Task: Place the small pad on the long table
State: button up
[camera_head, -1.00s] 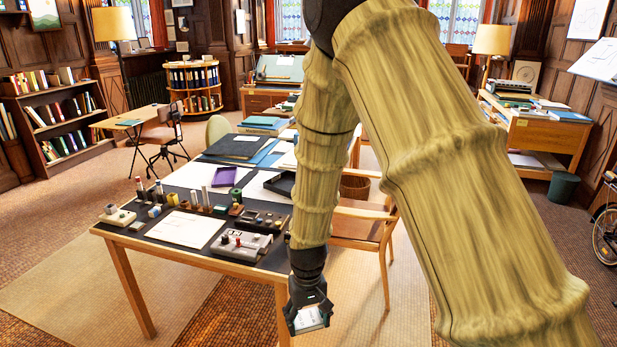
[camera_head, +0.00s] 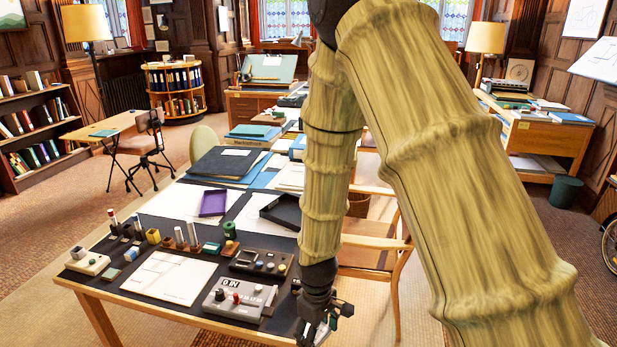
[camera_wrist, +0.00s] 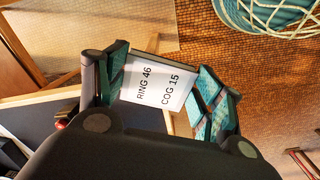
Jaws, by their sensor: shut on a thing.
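The small pad (camera_wrist: 158,84) is a white sheet in a dark frame, printed "RING 46" and "COG 15". My gripper (camera_wrist: 155,88) is shut on it, with a teal-padded finger on each side. The long table (camera_head: 272,325) has a dark top and wooden legs. In the wrist view a dark tabletop edge (camera_wrist: 35,125) shows at lower left.
A grey box with knobs (camera_head: 240,298), a control box (camera_head: 262,263), a white sheet (camera_head: 170,277) and several small holders crowd the near table. A purple tray (camera_head: 213,203) and black tray (camera_head: 283,212) lie farther back. A wooden chair (camera_head: 368,256) stands at right.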

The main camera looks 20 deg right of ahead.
jog(key=s+d+n+p, duration=0.2)
jog(key=s+d+n, duration=0.1)
jog(key=s+n, duration=0.3)
jog(key=w+a+p, duration=0.1)
jog(key=w, duration=0.4)
jog(key=w+a+p, duration=0.1)
jog(key=w, duration=0.4)
jog(key=w+a+p, duration=0.1)
jog(key=w, duration=0.4)
jog(key=shift+w+a+f, duration=0.2)
jog(key=shift+w+f, duration=0.1)
jog(key=shift+w, duration=0.1)
jog(key=shift+f+p, duration=0.8)
jog(key=shift+f, duration=0.95)
jog(key=shift+f, duration=0.1)
jog(key=o, duration=1)
jog(key=shift+o, duration=0.2)
jog(key=shift+r, duration=0.2)
notch_tip(320, 180, up, 12)
jog(key=b, duration=0.3)
